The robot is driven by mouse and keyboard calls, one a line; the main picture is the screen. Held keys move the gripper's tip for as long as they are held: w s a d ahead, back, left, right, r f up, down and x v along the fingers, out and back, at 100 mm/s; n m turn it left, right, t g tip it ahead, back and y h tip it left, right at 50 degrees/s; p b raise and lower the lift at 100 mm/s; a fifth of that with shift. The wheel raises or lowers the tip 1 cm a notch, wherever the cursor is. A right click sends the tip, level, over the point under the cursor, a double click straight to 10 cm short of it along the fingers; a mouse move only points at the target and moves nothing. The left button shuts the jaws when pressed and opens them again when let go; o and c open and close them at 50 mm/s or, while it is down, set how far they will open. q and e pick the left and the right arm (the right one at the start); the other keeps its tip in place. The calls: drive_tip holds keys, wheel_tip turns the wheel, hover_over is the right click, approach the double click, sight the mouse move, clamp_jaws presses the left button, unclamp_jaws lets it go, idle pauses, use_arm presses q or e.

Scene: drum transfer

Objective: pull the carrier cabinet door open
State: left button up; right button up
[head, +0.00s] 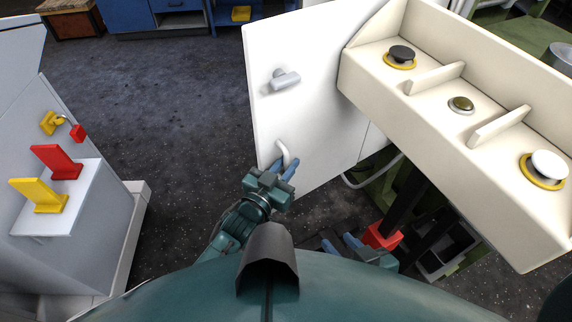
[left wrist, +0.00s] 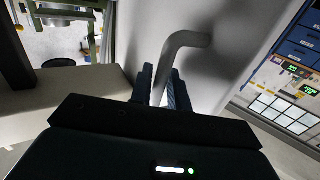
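The white cabinet door (head: 310,75) stands in the middle of the head view, left of the cream console. It carries a grey knob-like latch (head: 285,79) and, lower down, a pale bent bar handle (head: 284,153). My left gripper (head: 282,168) is at this handle. In the left wrist view the bent handle (left wrist: 188,39) runs down between the two blue fingers of my left gripper (left wrist: 162,78), which look closed around it. My right gripper (head: 341,243) is low in the head view, its two blue fingers apart with nothing visible between them.
The cream console (head: 455,130) with several knobs overhangs at right. A red block (head: 382,237) sits beside my right gripper, near dark posts and a green frame. A grey cabinet (head: 75,215) with red and yellow levers stands at left. Dark floor (head: 170,110) between is clear.

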use_arm(q)
drive_tip(key=shift+s, duration=0.1)
drive_tip(key=v, duration=1.3)
drive_tip(key=shift+p, duration=0.45)
